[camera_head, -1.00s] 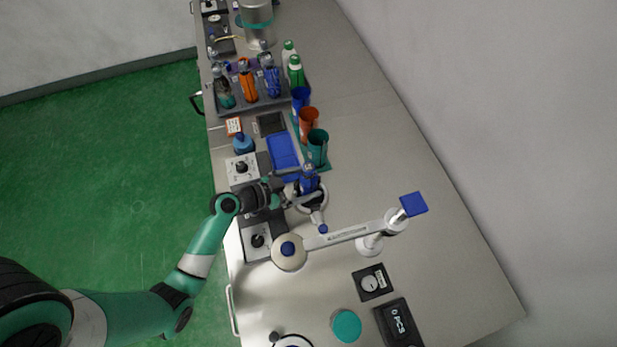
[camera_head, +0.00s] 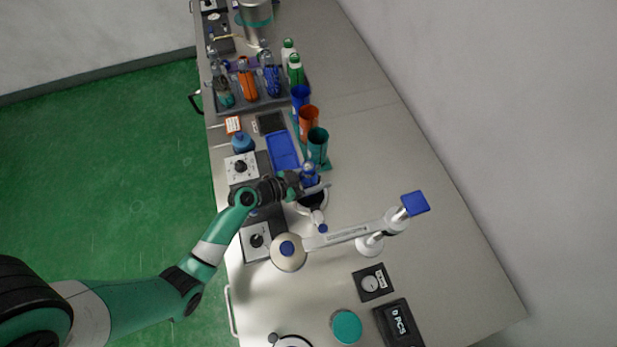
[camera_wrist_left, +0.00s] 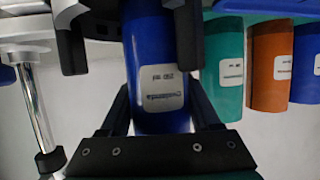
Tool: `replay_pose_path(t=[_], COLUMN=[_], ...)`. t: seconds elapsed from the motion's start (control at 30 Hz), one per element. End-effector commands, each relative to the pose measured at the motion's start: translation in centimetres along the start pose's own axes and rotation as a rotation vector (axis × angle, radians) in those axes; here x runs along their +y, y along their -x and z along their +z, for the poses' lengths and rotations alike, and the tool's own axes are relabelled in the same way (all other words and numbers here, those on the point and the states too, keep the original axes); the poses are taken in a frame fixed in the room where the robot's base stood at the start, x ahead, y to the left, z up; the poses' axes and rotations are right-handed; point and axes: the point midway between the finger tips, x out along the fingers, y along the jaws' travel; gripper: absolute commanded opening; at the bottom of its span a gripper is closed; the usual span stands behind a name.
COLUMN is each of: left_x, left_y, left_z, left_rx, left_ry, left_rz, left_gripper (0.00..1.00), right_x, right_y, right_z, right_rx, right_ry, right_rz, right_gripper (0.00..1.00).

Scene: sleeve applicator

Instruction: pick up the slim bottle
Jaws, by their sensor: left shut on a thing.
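The slim bottle is a blue cylinder with a white label (camera_wrist_left: 158,75) and fills the middle of the left wrist view. In the head view its blue upper part (camera_head: 309,173) shows just behind my left gripper (camera_head: 312,188). The two fingers of my left gripper (camera_wrist_left: 160,120) lie on either side of the bottle, shut on it. The bottle is over the round white base (camera_head: 313,203) of the applicator stand. Whether it touches that base is hidden. My right gripper is not in view.
Teal (camera_head: 317,146), orange (camera_head: 308,121) and blue (camera_head: 300,98) cups stand in a row behind the bottle. A blue tray (camera_head: 283,151) lies to their left. A grey rack (camera_head: 262,107) holds several bottles. The applicator's grey arm (camera_head: 345,236) extends in front. The right tabletop is clear.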

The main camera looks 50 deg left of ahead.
Motion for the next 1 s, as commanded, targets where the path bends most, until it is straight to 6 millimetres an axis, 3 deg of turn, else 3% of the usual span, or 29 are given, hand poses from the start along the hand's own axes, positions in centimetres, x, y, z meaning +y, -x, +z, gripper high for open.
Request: replay_pose_path(t=[0.07,0.37,0.57,0.77,1.0], left_x=[0.0,0.0,0.0,0.0,-0.1], left_y=[0.0,0.0,0.6,2.1,4.9], left_z=[0.0,-0.2,-1.6,-5.3,-12.0], left_rx=[0.000,0.002,0.004,0.006,0.007], left_ry=[0.000,0.000,-0.001,-0.004,-0.005], left_rz=[0.000,0.000,0.000,-0.001,-0.002], left_gripper=[0.00,0.00,0.00,0.00,0.00], right_x=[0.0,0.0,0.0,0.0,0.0], right_y=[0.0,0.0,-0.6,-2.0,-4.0], right_z=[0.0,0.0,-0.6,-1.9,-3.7], right_rx=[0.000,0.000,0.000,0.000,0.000], right_ry=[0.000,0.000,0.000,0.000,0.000], right_rz=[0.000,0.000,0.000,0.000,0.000], right_gripper=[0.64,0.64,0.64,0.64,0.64])
